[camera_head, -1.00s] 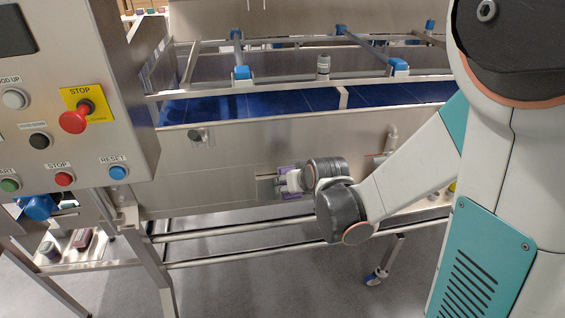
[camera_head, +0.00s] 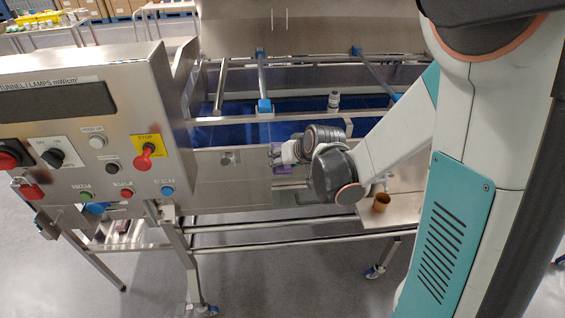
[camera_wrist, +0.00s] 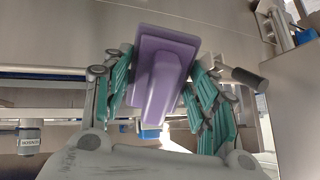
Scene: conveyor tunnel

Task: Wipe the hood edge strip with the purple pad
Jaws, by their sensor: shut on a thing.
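The purple pad (camera_wrist: 165,62) has a flat plate and a raised grip block. In the wrist view my gripper (camera_wrist: 160,85) is shut on that block, with green-lined fingers on both sides. In the head view the pad (camera_head: 283,170) shows small beside my gripper (camera_head: 276,156), in front of the tunnel's steel side panel. I cannot tell whether the pad touches the panel. A steel hood panel (camera_head: 300,30) stands at the back, above the blue belt. I cannot make out a separate edge strip on it.
A control box (camera_head: 90,130) with buttons and a red stop knob stands at the left. A brown cup (camera_head: 381,202) stands on a shelf at right. Open floor lies in front.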

